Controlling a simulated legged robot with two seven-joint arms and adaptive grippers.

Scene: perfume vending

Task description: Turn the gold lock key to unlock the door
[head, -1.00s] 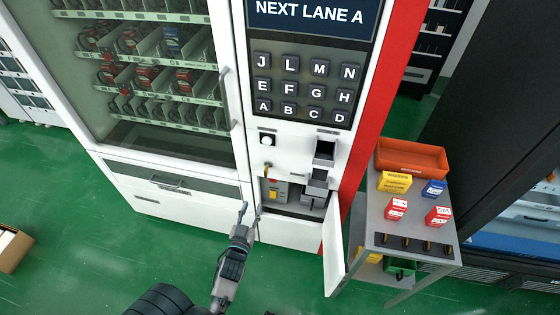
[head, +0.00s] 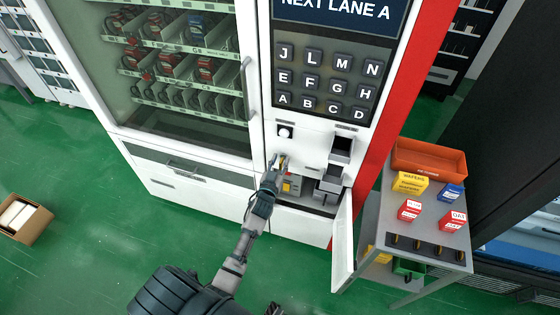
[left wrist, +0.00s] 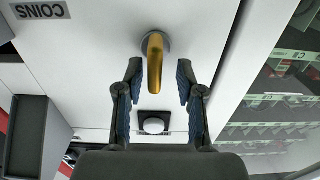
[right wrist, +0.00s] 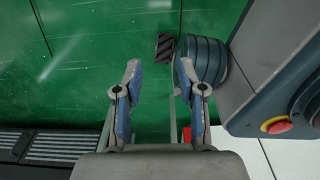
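The gold lock key (left wrist: 154,62) sticks out of a round lock on the white front panel (left wrist: 90,60). My left gripper (left wrist: 159,70) is open, with one finger on each side of the key and a visible gap on both sides. In the head view the left gripper (head: 277,161) is at the lock and mostly hides the key. The glass door (head: 180,90) of the vending machine, with a vertical handle (head: 246,88), stands left of the lock and appears closed. My right gripper (right wrist: 159,68) is open and empty above the green floor.
A white button (head: 285,132) sits just above the lock, below the letter keypad (head: 325,80). A small white flap (head: 343,240) stands open at the lower right. A grey cart (head: 385,215) with boxes and an orange tray (head: 430,160) is to the right.

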